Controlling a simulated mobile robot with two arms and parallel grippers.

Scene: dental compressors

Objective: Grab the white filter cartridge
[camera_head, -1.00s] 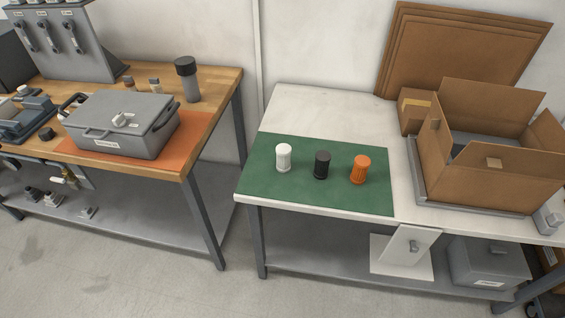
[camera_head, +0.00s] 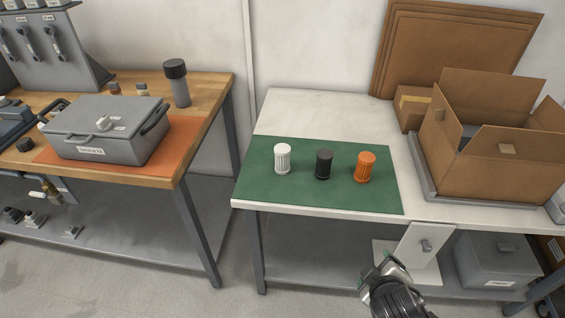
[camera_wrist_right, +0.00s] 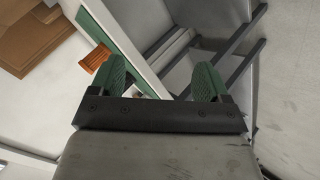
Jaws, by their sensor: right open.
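The white filter cartridge (camera_head: 282,159) stands upright on the green mat (camera_head: 300,195) on the white table. A black cartridge (camera_head: 323,164) and an orange cartridge (camera_head: 365,167) stand to its right in a row. My right gripper (camera_head: 377,268) is in front of the table's front edge, low and to the right of the white cartridge, well apart from it. In the right wrist view its two green-padded fingers (camera_wrist_right: 158,80) are wide apart with nothing between them. The orange cartridge also shows there (camera_wrist_right: 98,57); the white one does not. My left gripper is out of view.
An open cardboard box (camera_head: 490,150) stands on a grey tray at the table's right. A white panel (camera_head: 415,250) is by the table's front edge, near my right gripper. A wooden workbench (camera_head: 205,100) with a grey case (camera_head: 108,130) stands left, across a gap.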

